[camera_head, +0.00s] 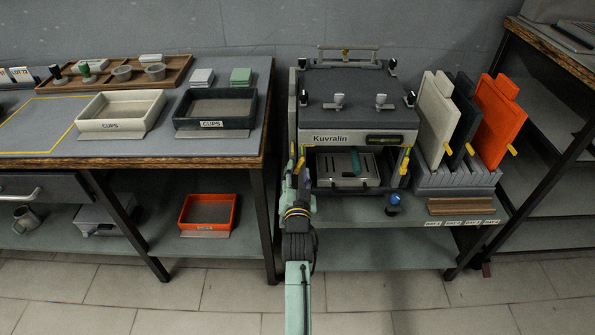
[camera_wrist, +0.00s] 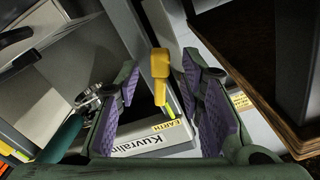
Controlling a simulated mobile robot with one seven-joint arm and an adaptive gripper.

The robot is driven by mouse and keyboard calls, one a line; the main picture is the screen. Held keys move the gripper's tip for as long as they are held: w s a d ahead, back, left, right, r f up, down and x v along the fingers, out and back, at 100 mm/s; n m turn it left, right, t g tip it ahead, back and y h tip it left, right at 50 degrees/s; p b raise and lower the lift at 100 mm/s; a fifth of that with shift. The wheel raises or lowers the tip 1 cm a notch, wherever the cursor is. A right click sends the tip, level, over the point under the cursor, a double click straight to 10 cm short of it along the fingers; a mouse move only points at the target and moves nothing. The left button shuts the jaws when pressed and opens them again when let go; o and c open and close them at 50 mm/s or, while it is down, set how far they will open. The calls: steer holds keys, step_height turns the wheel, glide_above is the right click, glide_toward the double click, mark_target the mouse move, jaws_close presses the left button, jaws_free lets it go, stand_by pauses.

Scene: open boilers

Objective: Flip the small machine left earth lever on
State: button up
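The small machine, marked Kuvralin (camera_head: 350,138), stands on the right bench with its front opening facing me. Its left earth lever is yellow. In the wrist view the yellow lever (camera_wrist: 160,68) lies between my two purple-padded fingers, near an EARTH label (camera_wrist: 170,125). My gripper (camera_wrist: 160,90) is open around the lever, with a visible gap on both sides. In the head view my gripper (camera_head: 297,172) is at the machine's front left edge and largely hides that lever. Another yellow lever (camera_head: 404,164) shows at the front right edge.
A slotted rack (camera_head: 455,178) with white, dark and orange plates stands right of the machine. A blue knob (camera_head: 394,199) is at the shelf front. The left table holds a cream CUPS tray (camera_head: 118,125) and a dark CUPS tray (camera_head: 212,124). A narrow gap separates the table and machine.

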steer(key=shift+c, duration=0.2)
jaws_close()
steer(key=shift+a, duration=0.1)
stand_by(0.4)
steer(key=m, duration=0.3)
steer(key=shift+a+r+b, duration=0.25)
steer(key=shift+a+b, duration=0.05)
steer(key=shift+b, duration=0.1)
steer(key=shift+a+r+m+b, duration=0.25)
steer(key=shift+r+m, duration=0.2)
steer(key=shift+m, duration=1.25)
steer(key=shift+a+r+m+b, duration=0.15)
steer(key=shift+r+m+b, duration=0.3)
steer(key=shift+m, duration=1.25)
steer(key=shift+a+r+m+b, duration=0.25)
steer(key=shift+r+m, duration=0.25)
steer(key=shift+m, duration=1.2)
